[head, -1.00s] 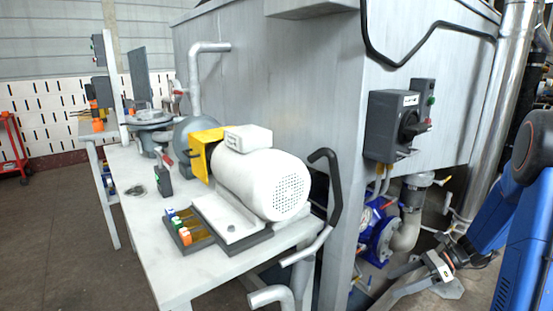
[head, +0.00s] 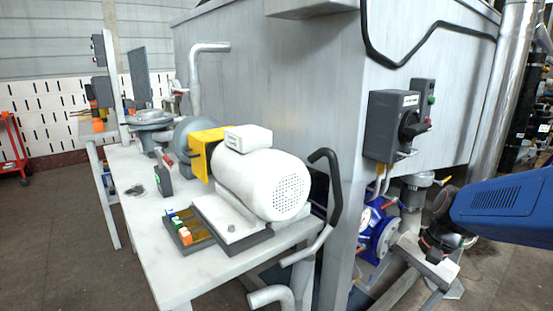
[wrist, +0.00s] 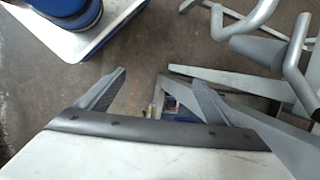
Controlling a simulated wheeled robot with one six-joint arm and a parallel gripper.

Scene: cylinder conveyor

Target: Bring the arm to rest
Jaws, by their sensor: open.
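My gripper (wrist: 145,80) shows in the wrist view, with its two grey fingers spread apart and nothing between them. Below the fingers lies open floor and grey framework. In the head view my blue arm (head: 505,208) reaches in from the right edge, its link nearly level. Its dark wrist joint is low at the right, beside the steel tank's lower corner.
A white table (head: 160,262) carries a white motor (head: 262,185) and a small tray with coloured pieces (head: 186,232). A steel tank (head: 270,80) with a grey switch box (head: 393,125) stands behind. A blue pump (head: 380,232) and pipes sit near my arm.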

